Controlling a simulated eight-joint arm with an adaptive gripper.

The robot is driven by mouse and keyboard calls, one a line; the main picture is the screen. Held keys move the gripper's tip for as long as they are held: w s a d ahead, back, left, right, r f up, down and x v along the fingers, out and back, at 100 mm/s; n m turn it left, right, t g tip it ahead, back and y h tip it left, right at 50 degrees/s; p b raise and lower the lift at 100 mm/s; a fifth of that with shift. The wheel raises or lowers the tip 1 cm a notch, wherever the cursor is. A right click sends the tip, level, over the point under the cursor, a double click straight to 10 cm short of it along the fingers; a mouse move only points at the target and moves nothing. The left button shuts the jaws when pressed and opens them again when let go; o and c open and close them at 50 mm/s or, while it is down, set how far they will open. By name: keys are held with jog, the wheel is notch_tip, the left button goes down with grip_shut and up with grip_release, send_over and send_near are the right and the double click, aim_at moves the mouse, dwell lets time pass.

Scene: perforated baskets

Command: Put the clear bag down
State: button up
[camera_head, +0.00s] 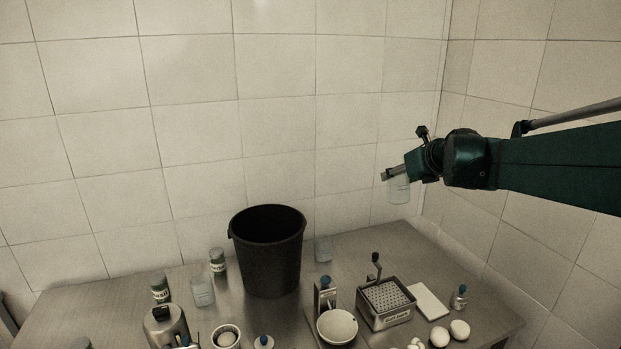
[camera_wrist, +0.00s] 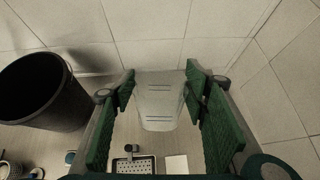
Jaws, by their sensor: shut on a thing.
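The clear bag (camera_head: 399,190) hangs from my gripper (camera_head: 387,175), well above the right rear part of the table in the head view. In the wrist view the pale, see-through bag (camera_wrist: 160,100) sits between the green finger pads of my gripper (camera_wrist: 160,88). The fingers are shut on it. The bag is upright and apart from the table and wall. Its fine detail is hard to make out in the head view.
A black bin (camera_head: 267,255) stands on the metal table (camera_head: 120,290) left of my gripper. A perforated basket (camera_head: 386,303), a white board (camera_head: 428,301), a bowl (camera_head: 337,328) and several jars and bottles crowd the front. The table's back right is clear. Tiled walls stand close behind.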

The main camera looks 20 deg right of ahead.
jog(key=w+a+m+g+p, duration=0.25)
jog(key=a+m+p, duration=0.45)
jog(key=a+m, duration=0.55)
jog(key=w+a+m+g+y+p, duration=0.15)
jog(key=w+a+m+p, duration=0.25)
jog(key=a+m+p, duration=0.65)
jog(key=w+a+m+g+h+p, duration=0.1)
jog(key=w+a+m+g+p, duration=0.25)
jog(key=a+m, duration=1.1)
jog(key=shift+a+f+n+t+y+p, duration=0.15)
jog(key=shift+a+f+n, duration=0.2)
jog(key=shift+f, duration=0.5)
jog(key=shift+a+f+n+t+p, duration=0.15)
jog(key=shift+a+f+n, duration=0.25)
jog(key=shift+f, duration=0.45)
jog(key=shift+a+f+n+t+y, duration=0.1)
jog(key=shift+a+f+n+t, duration=0.1)
jog(key=shift+f+n, duration=0.5)
jog(key=shift+f, duration=0.15)
jog(key=shift+f, duration=0.25)
notch_tip(320, 180, down, 10)
jog(key=b, duration=0.4)
jog(key=shift+f+b, duration=0.25)
jog(key=shift+b, duration=0.05)
